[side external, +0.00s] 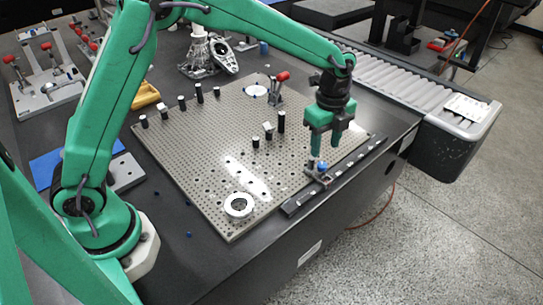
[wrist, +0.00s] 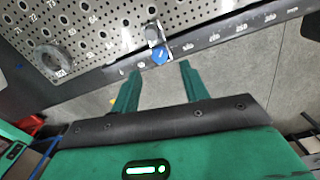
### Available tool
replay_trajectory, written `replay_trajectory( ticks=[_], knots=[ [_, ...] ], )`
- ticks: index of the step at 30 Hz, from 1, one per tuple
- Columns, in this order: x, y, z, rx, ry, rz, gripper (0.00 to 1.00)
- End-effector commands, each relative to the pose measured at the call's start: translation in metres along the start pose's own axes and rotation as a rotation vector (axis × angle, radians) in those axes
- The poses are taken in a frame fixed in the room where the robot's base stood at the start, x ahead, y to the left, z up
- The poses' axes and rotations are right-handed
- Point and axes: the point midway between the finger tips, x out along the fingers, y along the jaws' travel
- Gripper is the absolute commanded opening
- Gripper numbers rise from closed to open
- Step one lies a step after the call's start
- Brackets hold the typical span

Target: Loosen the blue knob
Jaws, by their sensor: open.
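The blue knob (side external: 322,167) sits on a small clamp at the front right edge of the perforated plate, beside the dark rail. In the wrist view the knob (wrist: 159,56) shows just beyond the fingertips, roughly midway between them. My gripper (side external: 324,150) points down close above the knob in the side view, its two green fingers apart. In the wrist view my gripper (wrist: 160,70) is open with nothing between its fingers. I cannot tell whether a fingertip touches the clamp.
The perforated plate (side external: 205,140) carries several black pins, a white ring (side external: 239,206) and a red-handled clamp (side external: 279,84). A dark scale rail (side external: 335,177) runs along its right edge. A roller conveyor (side external: 410,82) stands beyond the table. The plate's middle is mostly clear.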

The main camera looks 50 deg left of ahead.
Motion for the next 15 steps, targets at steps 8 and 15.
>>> replay_trajectory(
  ticks=[8,15],
  knots=[
    [0.035,0.001,0.0,-0.001,-0.001,0.004,0.45],
    [0.053,0.0,0.0,-0.001,0.0,0.001,0.45]
  ],
)
